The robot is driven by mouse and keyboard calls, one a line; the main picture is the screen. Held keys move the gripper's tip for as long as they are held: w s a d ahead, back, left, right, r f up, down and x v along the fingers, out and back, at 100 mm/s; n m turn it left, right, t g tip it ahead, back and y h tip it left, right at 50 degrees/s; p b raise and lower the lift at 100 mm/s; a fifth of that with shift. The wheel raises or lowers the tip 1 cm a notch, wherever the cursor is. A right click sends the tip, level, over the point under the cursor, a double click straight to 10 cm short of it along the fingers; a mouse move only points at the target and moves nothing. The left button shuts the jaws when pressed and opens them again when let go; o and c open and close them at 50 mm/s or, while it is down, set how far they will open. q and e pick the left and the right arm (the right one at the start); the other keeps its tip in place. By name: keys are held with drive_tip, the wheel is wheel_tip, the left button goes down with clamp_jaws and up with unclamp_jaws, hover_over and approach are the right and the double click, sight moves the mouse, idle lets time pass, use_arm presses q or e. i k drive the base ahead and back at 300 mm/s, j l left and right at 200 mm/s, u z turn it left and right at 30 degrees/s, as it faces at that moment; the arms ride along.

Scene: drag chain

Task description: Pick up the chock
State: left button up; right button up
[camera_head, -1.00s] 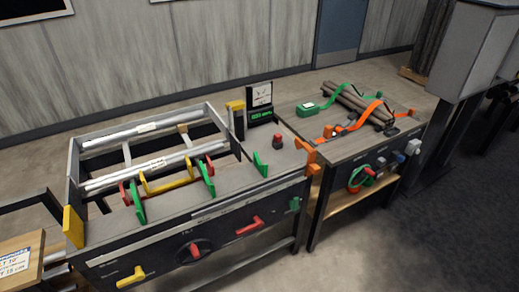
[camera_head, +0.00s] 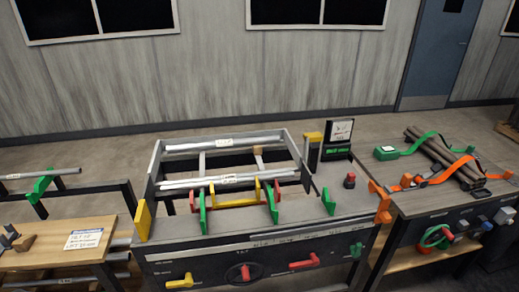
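A small brown wooden block (camera_head: 24,243), which looks like the chock, lies on the wooden side table (camera_head: 62,258) at the lower left of the head view. A dark grey piece (camera_head: 8,236) sits right beside it. The block is small and near the picture's left edge, so its exact shape is hard to tell. Neither of my grippers shows in the head view.
A white label card (camera_head: 84,239) lies on the side table. A grey bench (camera_head: 300,224) with pipes, coloured brackets and levers stands in the middle. A right-hand table (camera_head: 415,203) carries strapped dark bars. A rack (camera_head: 95,192) with a green clamp stands behind the side table.

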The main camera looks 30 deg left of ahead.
sight(24, 243)
drive_tip(key=u, duration=2.65)
drive_tip(key=i+j+u, duration=0.1)
drive_tip(key=i+j, duration=0.45)
drive_tip(key=i, duration=0.15)
